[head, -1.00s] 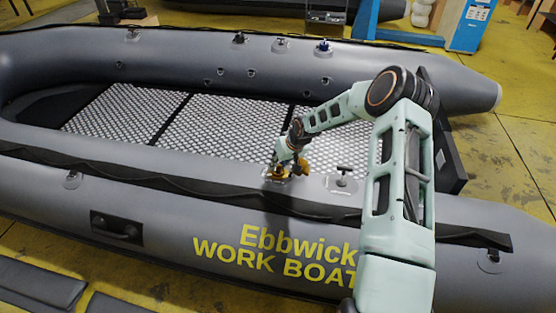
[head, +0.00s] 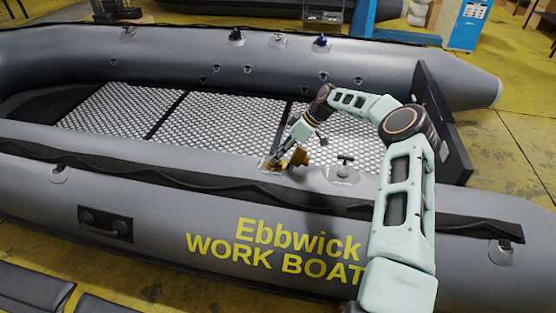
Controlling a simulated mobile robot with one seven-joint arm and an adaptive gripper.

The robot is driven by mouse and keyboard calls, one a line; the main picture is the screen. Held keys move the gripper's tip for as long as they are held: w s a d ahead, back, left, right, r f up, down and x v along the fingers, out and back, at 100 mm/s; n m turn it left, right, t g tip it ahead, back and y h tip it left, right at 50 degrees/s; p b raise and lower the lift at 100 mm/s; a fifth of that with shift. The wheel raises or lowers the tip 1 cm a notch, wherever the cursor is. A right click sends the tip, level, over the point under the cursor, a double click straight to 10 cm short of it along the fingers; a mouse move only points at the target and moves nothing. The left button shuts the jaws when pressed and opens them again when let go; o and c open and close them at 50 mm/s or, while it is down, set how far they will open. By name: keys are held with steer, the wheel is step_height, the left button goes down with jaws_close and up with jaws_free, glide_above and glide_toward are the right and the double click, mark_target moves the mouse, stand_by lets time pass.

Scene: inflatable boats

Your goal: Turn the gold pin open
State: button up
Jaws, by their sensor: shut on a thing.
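The gold pin (head: 299,157) is on the top of the near grey tube of the inflatable boat (head: 130,160), at its inner side. My gripper (head: 279,161) is at the gold pin, tilted down towards the tube, and shut on it. The fingers hide part of the pin and its seat, so I cannot tell how far it is turned.
A dark T-shaped fitting (head: 344,168) on a grey patch stands just right of the gold pin. The far tube carries a blue-topped fitting (head: 321,42) and a black one (head: 235,36). A dark transom board (head: 440,120) closes the boat's right end.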

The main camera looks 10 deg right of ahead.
steer(key=shift+f+n+b, duration=0.1)
steer(key=shift+n+b, duration=0.25)
steer(key=shift+n, duration=0.05)
steer(key=o, duration=1.2)
steer(key=shift+c, duration=0.2)
steer(key=v, duration=1.2)
steer(key=shift+w+d, duration=0.2)
steer(key=shift+w, duration=0.05)
